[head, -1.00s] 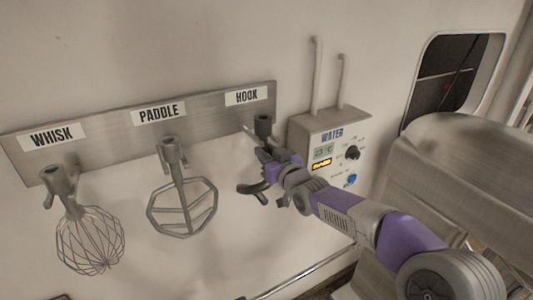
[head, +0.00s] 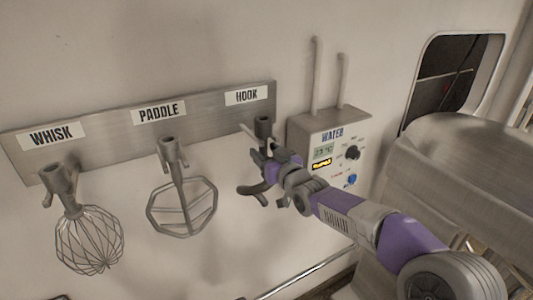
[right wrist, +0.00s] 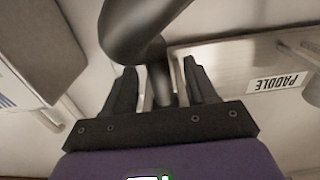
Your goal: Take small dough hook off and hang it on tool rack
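The small dough hook (head: 255,188) is at the rack place labelled HOOK. Its dark curved end shows below my right gripper (head: 262,145), which hides much of its shank. In the right wrist view the hook's thick curve (right wrist: 140,30) and its shank show between the fingers. My right gripper (right wrist: 162,88) is open around the shank, with a gap on each side. The tool rack (head: 105,130) is a metal strip on the wall with labels WHISK, PADDLE and HOOK. A dark collar (head: 263,122) shows under the HOOK label. My left gripper is not in view.
A wire whisk (head: 90,240) and a flat paddle (head: 181,205) hang on the rack to the left. A water control box (head: 335,150) with pipes is close to the right of my gripper. A large metal machine (head: 465,160) stands at the right.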

